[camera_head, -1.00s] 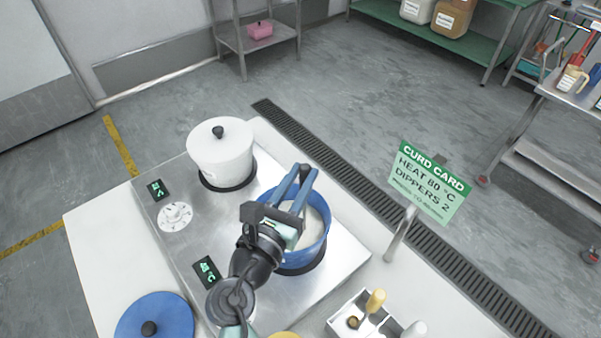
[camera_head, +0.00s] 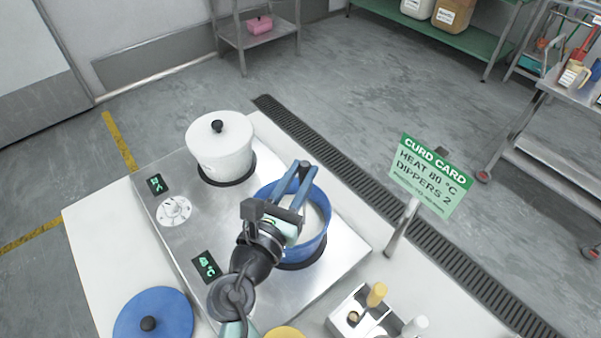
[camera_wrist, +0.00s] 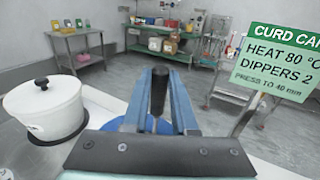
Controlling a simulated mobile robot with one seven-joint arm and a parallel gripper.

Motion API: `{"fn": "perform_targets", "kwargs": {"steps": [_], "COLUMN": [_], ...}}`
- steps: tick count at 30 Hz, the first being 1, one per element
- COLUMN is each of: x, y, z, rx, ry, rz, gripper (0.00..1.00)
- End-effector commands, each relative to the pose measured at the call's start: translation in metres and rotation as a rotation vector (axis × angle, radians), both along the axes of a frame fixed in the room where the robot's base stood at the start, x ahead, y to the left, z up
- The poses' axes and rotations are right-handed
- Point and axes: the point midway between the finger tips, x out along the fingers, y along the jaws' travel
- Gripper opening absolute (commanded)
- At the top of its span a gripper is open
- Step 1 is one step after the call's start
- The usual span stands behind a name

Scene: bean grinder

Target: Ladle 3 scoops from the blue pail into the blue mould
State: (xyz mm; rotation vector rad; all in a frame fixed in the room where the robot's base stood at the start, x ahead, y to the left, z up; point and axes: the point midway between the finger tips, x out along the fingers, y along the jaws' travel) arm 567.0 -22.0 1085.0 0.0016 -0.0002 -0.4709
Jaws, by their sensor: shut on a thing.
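The blue pail (camera_head: 322,238) stands on the right-hand hotplate of the steel cooktop, with white liquid (camera_head: 313,218) inside. My gripper (camera_head: 304,174) is above the pail, its blue fingers pointing toward the far rim. In the wrist view my gripper (camera_wrist: 160,84) is shut on a dark upright handle (camera_wrist: 159,92), which appears to be a ladle's. The ladle's bowl is hidden, so I cannot tell whether it holds liquid. I cannot make out a blue mould in either view. A green card (camera_head: 430,176) reads "HEAT 80 °C, DIPPERS 2".
A white lidded pot (camera_head: 221,150) stands on the other hotplate. A blue lid (camera_head: 153,318) lies at the front left. A steel holder (camera_head: 345,318) with yellow and white-handled tools and a metal post (camera_head: 402,228) stand to the right. A yellow round thing is partly visible at the bottom edge.

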Motion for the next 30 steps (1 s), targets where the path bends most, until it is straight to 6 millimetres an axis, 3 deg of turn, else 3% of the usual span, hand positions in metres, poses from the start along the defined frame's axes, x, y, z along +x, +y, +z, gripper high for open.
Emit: {"fn": "perform_targets", "kwargs": {"steps": [8,30], "x": [0.0,0.0], "y": [0.0,0.0], "z": [0.009,0.065], "rx": [0.0,-0.001], "ry": [-0.003,-0.002], "rz": [0.0,0.0], "gripper": [0.0,0.0]}}
